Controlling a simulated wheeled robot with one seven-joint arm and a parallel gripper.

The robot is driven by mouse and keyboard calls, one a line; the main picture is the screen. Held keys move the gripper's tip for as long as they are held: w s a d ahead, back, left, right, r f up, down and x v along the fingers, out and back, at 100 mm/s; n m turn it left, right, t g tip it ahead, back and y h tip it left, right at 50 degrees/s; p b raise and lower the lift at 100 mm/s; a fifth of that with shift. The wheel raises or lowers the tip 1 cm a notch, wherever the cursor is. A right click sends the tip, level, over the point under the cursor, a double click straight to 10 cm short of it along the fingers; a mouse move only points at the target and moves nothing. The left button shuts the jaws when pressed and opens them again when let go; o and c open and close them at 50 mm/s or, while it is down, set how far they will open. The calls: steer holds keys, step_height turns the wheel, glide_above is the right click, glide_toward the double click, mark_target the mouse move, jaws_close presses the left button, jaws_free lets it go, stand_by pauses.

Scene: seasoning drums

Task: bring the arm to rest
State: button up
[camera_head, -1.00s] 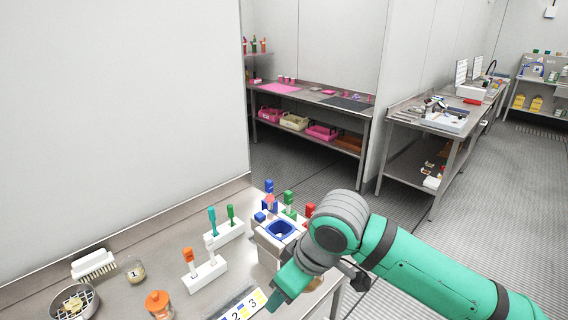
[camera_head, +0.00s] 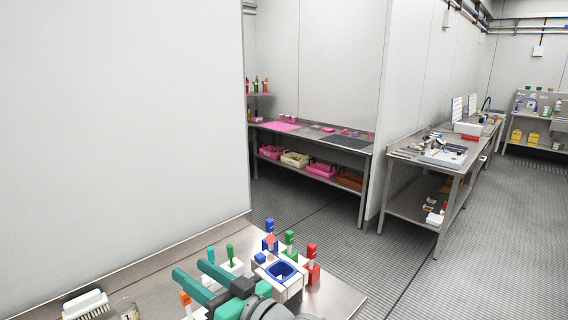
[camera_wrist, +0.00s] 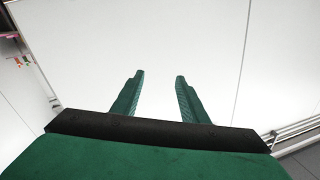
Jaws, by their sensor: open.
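My gripper (camera_head: 192,272) is at the bottom of the head view, its two green fingers apart with nothing between them. It reaches over the near steel table, in front of the white holders with coloured-handled tools. In the wrist view the two green fingers (camera_wrist: 158,95) stand apart and point at a bare pale wall. My arm's grey wrist (camera_head: 265,307) shows at the bottom edge; the rest of the arm is out of view.
On the near table (camera_head: 335,297) stand a blue-rimmed square container (camera_head: 281,271), a red-handled tool (camera_head: 311,252), green-handled tools (camera_head: 290,240) and a white brush (camera_head: 86,304). A wall (camera_head: 120,120) rises behind the table. Open floor (camera_head: 400,270) lies to the right.

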steer(key=s+d+f+m+t+h, duration=0.2)
steer(key=s+d+f+m+h, duration=0.1)
steer(key=f, duration=0.5)
steer(key=s+d+f+m+t+h, duration=0.3)
steer(key=s+f+m+h, duration=0.1)
steer(key=f, duration=0.4)
steer(key=s+d+f+m+t+h, duration=0.3)
steer(key=d+f+m+h, duration=0.1)
steer(key=f+m+h, duration=0.2)
steer(key=shift+s+f+m, duration=0.25)
steer(key=shift+f+m, duration=0.45)
steer(key=shift+f, duration=0.4)
steer(key=s+d+f+n+g, duration=0.1)
steer(key=s+d+f+n, duration=0.1)
steer(key=s, duration=0.6)
steer(key=s+d+f+n+g+h, duration=0.1)
steer(key=s+d+f+n, duration=0.1)
steer(key=s, duration=0.7)
steer(key=s+d+f+n+h, duration=0.1)
steer(key=s+d+f+n, duration=0.1)
steer(key=s+f, duration=0.3)
steer(key=s+d, duration=0.1)
steer(key=s, duration=0.3)
steer(key=shift+d+n+g, duration=0.3)
steer(key=shift+g, duration=0.1)
steer(key=shift+s, duration=0.1)
